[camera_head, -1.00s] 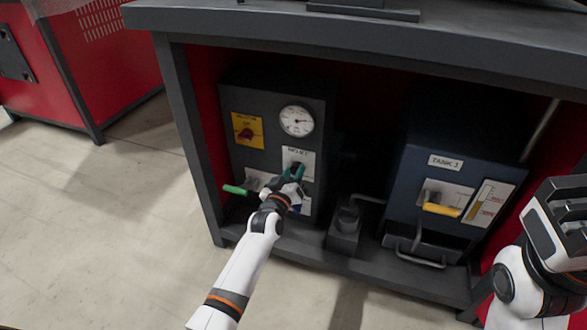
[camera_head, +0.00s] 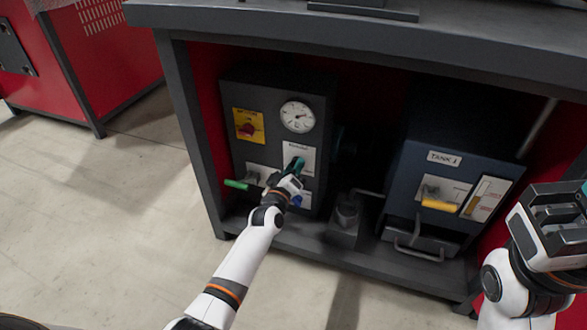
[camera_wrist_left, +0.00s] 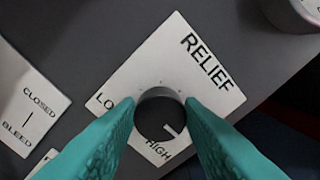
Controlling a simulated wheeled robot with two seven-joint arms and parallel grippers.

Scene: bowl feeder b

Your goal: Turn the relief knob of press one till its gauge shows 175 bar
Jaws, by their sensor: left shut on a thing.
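The relief knob (camera_wrist_left: 160,117) is a dark round knob on a white plate marked RELIEF (camera_wrist_left: 205,72), with LO and HIGH lettering. Its white pointer line points toward HIGH, at the lower right in the left wrist view. My left gripper (camera_wrist_left: 160,108) is shut on the knob, a teal finger on each side. In the head view my left gripper (camera_head: 294,169) hides most of the knob. The round white gauge (camera_head: 297,117) sits above on the dark press panel (camera_head: 276,100); its reading is too small to tell. My right gripper (camera_head: 553,215) hangs empty at the right edge, its jaw gap unclear.
A yellow plate with a red knob (camera_head: 249,126) is left of the gauge. A green-handled lever (camera_head: 236,184) sticks out below it. A blue TANK 1 unit (camera_head: 412,165) with a yellow handle (camera_head: 440,204) stands right. The bench top (camera_head: 400,38) overhangs everything.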

